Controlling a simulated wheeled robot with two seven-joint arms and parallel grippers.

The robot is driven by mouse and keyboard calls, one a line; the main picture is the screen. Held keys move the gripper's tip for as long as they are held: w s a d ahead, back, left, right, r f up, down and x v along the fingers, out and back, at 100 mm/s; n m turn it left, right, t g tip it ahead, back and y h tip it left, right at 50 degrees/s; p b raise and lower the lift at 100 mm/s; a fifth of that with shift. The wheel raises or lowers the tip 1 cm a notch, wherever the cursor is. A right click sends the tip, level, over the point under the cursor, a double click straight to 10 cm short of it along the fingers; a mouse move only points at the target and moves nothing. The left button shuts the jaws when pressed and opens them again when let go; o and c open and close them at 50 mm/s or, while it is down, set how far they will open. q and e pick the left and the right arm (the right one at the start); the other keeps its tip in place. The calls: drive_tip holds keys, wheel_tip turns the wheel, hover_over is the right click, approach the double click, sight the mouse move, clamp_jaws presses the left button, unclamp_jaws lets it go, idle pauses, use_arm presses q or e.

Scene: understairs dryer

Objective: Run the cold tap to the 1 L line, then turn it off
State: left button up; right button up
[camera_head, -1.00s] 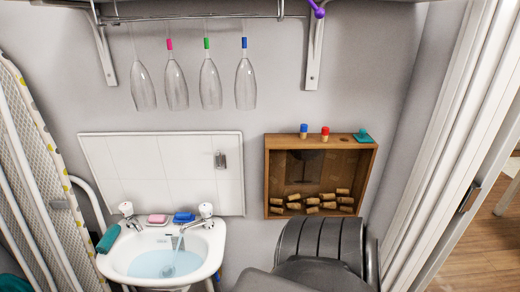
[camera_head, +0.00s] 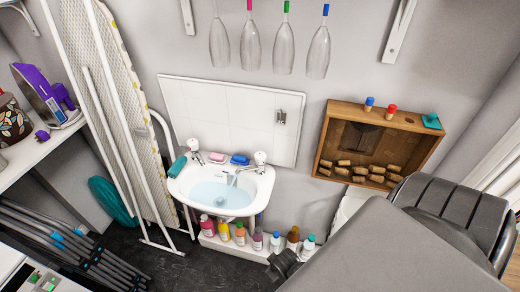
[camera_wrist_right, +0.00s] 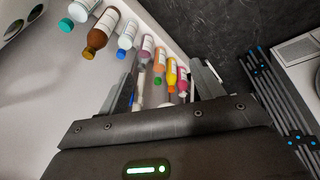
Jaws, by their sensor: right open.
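The white basin (camera_head: 181,190) is on the wall in the head view, holding pale blue water (camera_head: 215,194). One tap with a clear knob (camera_head: 260,157) stands at its back right and has a chrome spout (camera_head: 233,179) over the bowl. Another tap (camera_head: 195,150) stands at the back left. I cannot tell whether water is flowing, or which tap is cold. No 1 L line can be made out. My right gripper (camera_wrist_right: 165,78) is open and empty, pointing towards bottles in the wrist view. In the head view it is below and right of the basin. My left gripper is out of view.
Several bottles (camera_head: 240,235) line a low white ledge under the basin. A pink soap (camera_head: 217,157) and blue sponge (camera_head: 240,160) sit on the rim. A wooden box of corks (camera_head: 323,150) hangs to the right. An ironing board (camera_head: 100,90) leans left; glasses hang above.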

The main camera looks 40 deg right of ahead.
drive_tip(key=w+d+r+m+t+h+p, duration=0.1)
drive_tip(key=w+d+r+p, duration=0.2)
drive_tip(key=r, duration=0.6)
drive_tip(key=w+d+r+m+t, duration=0.1)
drive_tip(key=w+d+r, duration=0.1)
drive_tip(key=w+r, duration=0.45)
drive_tip(key=w+d+r+m+t+h+p, duration=0.1)
drive_tip(key=w+d+r+p, duration=0.15)
drive_tip(key=r, duration=0.75)
drive_tip(key=w+d+r+m+g+h+p, duration=0.1)
drive_tip(key=w+d+r+m+h, duration=0.2)
drive_tip(key=w+d+r+m, duration=0.65)
drive_tip(key=n+g+y+b, duration=0.1)
drive_tip(key=g+y+b, duration=0.1)
drive_tip(key=g+y, duration=0.1)
hover_over(260, 156)
drive_tip(key=s+a, duration=0.2)
wheel_tip(260, 156, down, 2)
drive_tip(key=x, duration=0.7)
drive_tip(key=shift+w+d+f, duration=0.1)
drive_tip(key=shift+w+f, duration=0.2)
drive_tip(key=shift+f, duration=0.05)
drive_tip(key=shift+h, duration=0.3)
drive_tip(key=c, duration=1)
